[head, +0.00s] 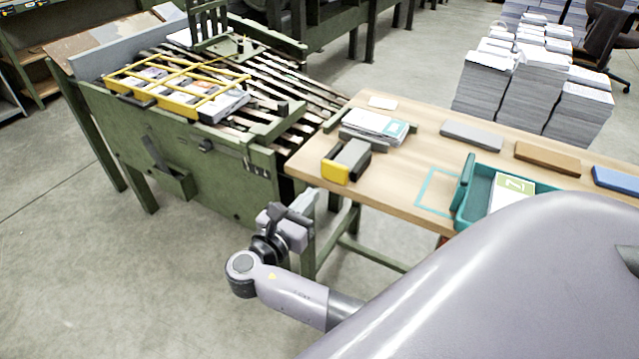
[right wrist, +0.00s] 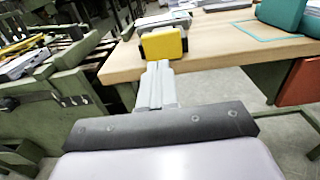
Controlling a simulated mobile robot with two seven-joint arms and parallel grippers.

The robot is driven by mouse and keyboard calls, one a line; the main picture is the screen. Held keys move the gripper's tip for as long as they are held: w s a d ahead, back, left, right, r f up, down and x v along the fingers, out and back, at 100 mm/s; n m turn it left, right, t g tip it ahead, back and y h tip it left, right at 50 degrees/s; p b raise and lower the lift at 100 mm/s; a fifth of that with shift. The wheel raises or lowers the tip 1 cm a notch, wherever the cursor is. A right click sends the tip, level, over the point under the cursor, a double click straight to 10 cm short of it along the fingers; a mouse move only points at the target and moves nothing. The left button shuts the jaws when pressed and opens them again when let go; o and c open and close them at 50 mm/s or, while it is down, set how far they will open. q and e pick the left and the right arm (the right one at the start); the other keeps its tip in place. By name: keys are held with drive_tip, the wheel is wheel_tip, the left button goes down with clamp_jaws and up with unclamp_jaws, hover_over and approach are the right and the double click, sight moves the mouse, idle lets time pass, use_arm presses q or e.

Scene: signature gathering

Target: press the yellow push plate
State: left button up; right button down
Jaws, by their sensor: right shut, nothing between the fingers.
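The yellow push plate (head: 334,173) is on the near end of a grey and black block (head: 350,154) at the left corner of the wooden table (head: 405,185). In the right wrist view the plate (right wrist: 163,44) faces me, just beyond the fingertips. My right gripper (head: 313,196) is below and slightly left of the plate in the head view, in front of the table's edge. Its fingers (right wrist: 158,68) are shut together and empty, pointing at the plate. A gap seems to remain between fingertips and plate. My left gripper is not in view.
A green slatted machine (head: 180,135) with a yellow frame (head: 112,84) stands left of the table. Stacked papers (head: 375,126) lie behind the block. A teal tray (head: 466,190) and a teal outlined square (head: 424,200) are to the right.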

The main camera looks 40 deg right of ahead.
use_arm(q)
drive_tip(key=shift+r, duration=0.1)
use_arm(e)
drive_tip(key=v, duration=0.3)
drive_tip(key=shift+s+a, duration=0.15)
drive_tip(key=shift+a, duration=0.2)
idle(0.4)
